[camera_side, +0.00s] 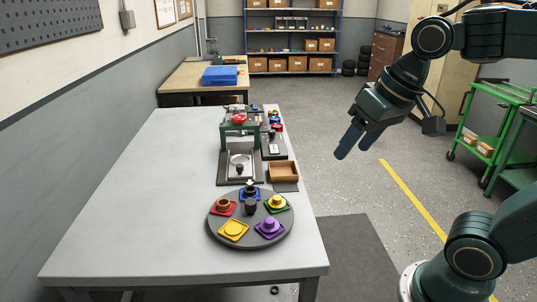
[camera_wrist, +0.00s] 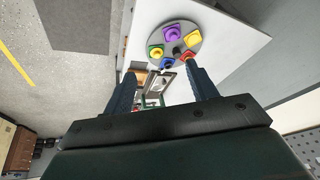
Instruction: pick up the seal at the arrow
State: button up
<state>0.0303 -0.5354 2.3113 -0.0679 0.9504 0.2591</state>
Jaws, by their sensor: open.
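A round grey turntable (camera_side: 251,240) sits at the near end of the table. It carries coloured square pads with small round parts: a brown ring on red (camera_side: 224,205), a yellow disc on yellow (camera_side: 233,229), a purple stepped part on purple (camera_side: 269,226), a yellow part on green (camera_side: 277,202) and a grey part on blue (camera_side: 249,189). I cannot make out an arrow or tell which part is the seal. My gripper (camera_side: 352,146) is open and empty, high to the right of the table. The wrist view shows the turntable beyond the fingertips (camera_wrist: 160,72).
A dark knob (camera_side: 251,206) stands at the turntable's middle. Behind it are a green press (camera_side: 239,140) with a red top and an open wooden tray (camera_side: 284,171). The table's left side (camera_side: 130,220) is bare. A green cart (camera_side: 490,130) stands at the right.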

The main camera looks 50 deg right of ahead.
jog(key=w+d+f+m+g+y, duration=0.15)
jog(key=w+m, duration=0.35)
jog(key=w, duration=0.7)
jog(key=w+d+f+m+g+h, duration=0.1)
jog(key=w+d+f+m+g, duration=0.15)
jog(key=w+m, duration=0.7)
jog(key=w+d+f+g, duration=0.1)
jog(key=w+d+f, duration=0.1)
jog(key=w+f, duration=0.5)
jog(key=shift+w+f+y, duration=0.4)
jog(key=shift+w+y, duration=0.05)
jog(key=shift+w, duration=0.7)
jog(key=shift+a+f, duration=0.1)
send_over(253, 187)
jog(key=shift+w+f, duration=0.1)
jog(key=shift+f, duration=4)
jog(key=shift+a+f, duration=0.25)
jog(key=shift+f, duration=1.05)
jog(key=shift+a+f, duration=0.2)
jog(key=shift+f, duration=1.05)
